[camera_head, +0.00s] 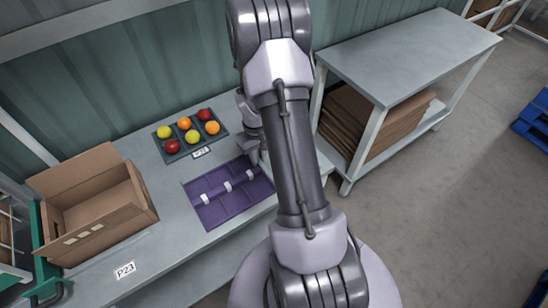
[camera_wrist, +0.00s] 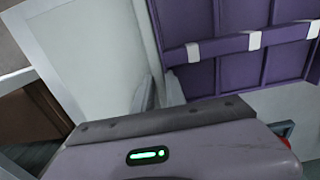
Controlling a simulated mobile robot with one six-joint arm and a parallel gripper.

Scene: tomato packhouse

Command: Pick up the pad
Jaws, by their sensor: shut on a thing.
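The pad (camera_head: 218,208) is a purple, sectioned sheet with white clips along a band across its middle. It is at the front edge of the grey table, and I cannot tell whether it is lifted at all. It also fills the upper right of the wrist view (camera_wrist: 235,75). My gripper (camera_head: 256,159) is at the pad's right, far edge, partly hidden by my arm. In the wrist view my gripper's fingers (camera_wrist: 160,92) are at the pad's left edge, shut on it.
A dark tray (camera_head: 186,153) of red, orange and yellow tomatoes sits behind the pad. An open cardboard box (camera_head: 113,218) stands at the left of the table. A second grey table (camera_head: 405,55) with flat cardboard (camera_head: 350,125) on its shelf stands at the right.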

